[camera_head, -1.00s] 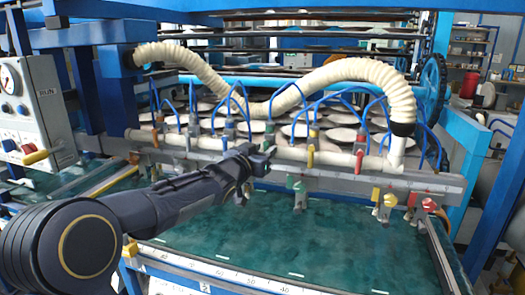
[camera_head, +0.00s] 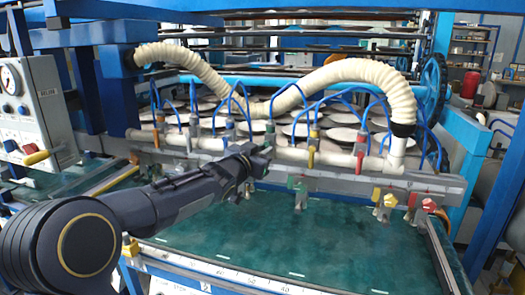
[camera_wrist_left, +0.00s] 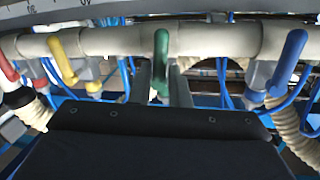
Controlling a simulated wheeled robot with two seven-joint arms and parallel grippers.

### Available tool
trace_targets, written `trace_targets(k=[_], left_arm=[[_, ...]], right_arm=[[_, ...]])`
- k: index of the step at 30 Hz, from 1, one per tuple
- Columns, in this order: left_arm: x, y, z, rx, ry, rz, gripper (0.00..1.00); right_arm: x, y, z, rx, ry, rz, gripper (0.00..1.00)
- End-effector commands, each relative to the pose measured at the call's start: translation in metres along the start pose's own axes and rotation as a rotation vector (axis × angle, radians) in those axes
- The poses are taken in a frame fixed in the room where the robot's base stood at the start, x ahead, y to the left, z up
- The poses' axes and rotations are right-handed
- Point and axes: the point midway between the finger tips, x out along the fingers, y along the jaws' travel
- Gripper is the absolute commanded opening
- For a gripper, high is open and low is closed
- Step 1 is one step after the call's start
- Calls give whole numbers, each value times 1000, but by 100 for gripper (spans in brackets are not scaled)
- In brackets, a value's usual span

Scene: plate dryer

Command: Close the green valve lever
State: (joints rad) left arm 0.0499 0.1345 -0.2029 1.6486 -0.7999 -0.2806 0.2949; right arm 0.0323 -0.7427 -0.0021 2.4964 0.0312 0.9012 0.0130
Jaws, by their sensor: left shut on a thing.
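The green valve lever (camera_head: 270,128) is on the cream pipe (camera_head: 336,158) near the middle of the head view, partly hidden by my gripper. In the left wrist view the green lever (camera_wrist_left: 161,62) points along the view between the grey fingers. My left gripper (camera_head: 262,158) reaches in from the lower left and is shut on the green lever; its fingers also show in the left wrist view (camera_wrist_left: 161,88). The exact finger contact is hard to see. My right gripper is not in view.
A yellow lever (camera_head: 311,156) and a red lever (camera_head: 359,162) sit to the right on the same pipe. A blue lever (camera_wrist_left: 289,60) is beside the green one in the wrist view. Thin blue hoses loop above. A green bed (camera_head: 290,240) lies in front.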

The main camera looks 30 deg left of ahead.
Motion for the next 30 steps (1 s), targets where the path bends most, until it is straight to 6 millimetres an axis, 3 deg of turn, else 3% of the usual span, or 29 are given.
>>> trace_targets(k=[14,30], left_arm=[[-1,-5,-6,433,-80,0,0],[-2,-7,-11,936,-178,-1,0]], right_arm=[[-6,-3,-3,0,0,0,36],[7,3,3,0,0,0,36]])
